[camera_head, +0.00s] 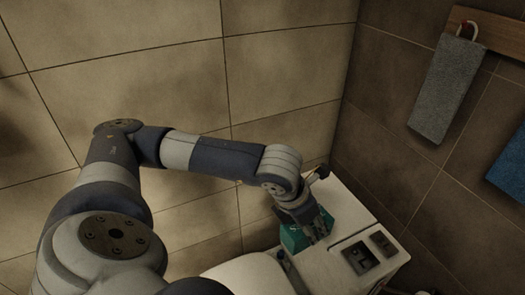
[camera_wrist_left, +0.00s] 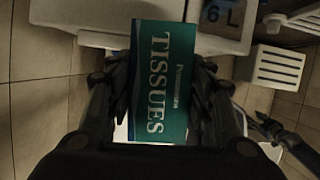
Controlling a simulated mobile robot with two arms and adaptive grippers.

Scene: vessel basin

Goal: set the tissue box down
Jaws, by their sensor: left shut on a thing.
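The tissue box (camera_head: 292,239) is green; in the head view it is at the left edge of the white tank-like top (camera_head: 345,211), partly hidden by my gripper. In the left wrist view the tissue box (camera_wrist_left: 165,85) fills the middle, with "TISSUES" in white letters facing the camera. My left gripper (camera_head: 308,222) is shut on the box, with its dark fingers on both sides of it in the wrist view (camera_wrist_left: 160,85). I cannot tell whether the box touches the white top or is held just above it.
A dark square plate (camera_head: 358,257) and a smaller dark one (camera_head: 383,243) are set in the white top. A rounded white lid (camera_head: 245,275) is in front. Tiled walls stand behind; a grey towel (camera_head: 447,88) hangs at right. The wrist view shows a white slotted crate (camera_wrist_left: 274,68).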

